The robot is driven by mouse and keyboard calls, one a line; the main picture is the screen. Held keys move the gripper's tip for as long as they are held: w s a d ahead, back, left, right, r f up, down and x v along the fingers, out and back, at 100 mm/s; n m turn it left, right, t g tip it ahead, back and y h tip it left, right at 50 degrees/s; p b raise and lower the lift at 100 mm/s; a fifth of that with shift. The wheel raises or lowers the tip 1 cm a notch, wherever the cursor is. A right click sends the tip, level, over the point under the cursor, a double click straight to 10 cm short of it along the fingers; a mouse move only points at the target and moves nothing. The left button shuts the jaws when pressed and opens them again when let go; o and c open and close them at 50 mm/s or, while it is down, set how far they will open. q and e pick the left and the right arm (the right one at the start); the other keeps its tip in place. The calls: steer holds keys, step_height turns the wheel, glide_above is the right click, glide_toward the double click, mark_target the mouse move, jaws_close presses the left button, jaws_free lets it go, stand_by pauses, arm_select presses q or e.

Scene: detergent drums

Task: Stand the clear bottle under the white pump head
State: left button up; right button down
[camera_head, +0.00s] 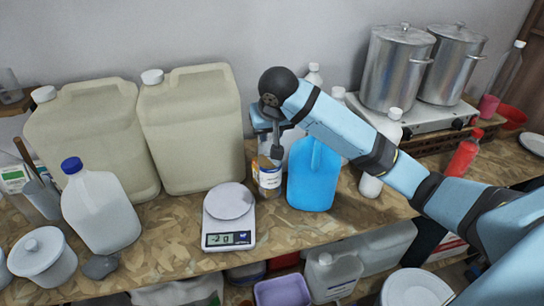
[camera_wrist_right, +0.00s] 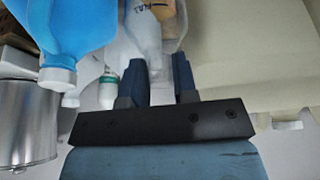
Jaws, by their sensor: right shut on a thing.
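The clear bottle (camera_head: 267,177), with a yellow, white and blue label, is upright on or just above the wooden worktop, right of the scale. My right gripper (camera_head: 276,140) comes down over its top and is shut on it. In the right wrist view, my right gripper's fingers (camera_wrist_right: 158,75) stand on either side of the see-through upper part of the clear bottle (camera_wrist_right: 160,45). The fingers are partly hidden by the wrist in the head view. I cannot make out a white pump head for certain. My left gripper is not in view.
A blue jug (camera_head: 313,180) stands close on the bottle's right. A scale (camera_head: 229,215) reading -2 g is at its left front. Large beige canisters (camera_head: 192,130) stand behind left. White bottles (camera_head: 386,145) and steel pots (camera_head: 395,70) are behind right. The front edge has little free room.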

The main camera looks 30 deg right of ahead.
mark_target(270, 164)
step_height(270, 164, down, 8)
steer(key=shift+f+p, duration=0.2)
steer(key=shift+p, duration=0.25)
steer(key=c, duration=0.9)
jaws_free()
steer(key=shift+r, duration=0.1)
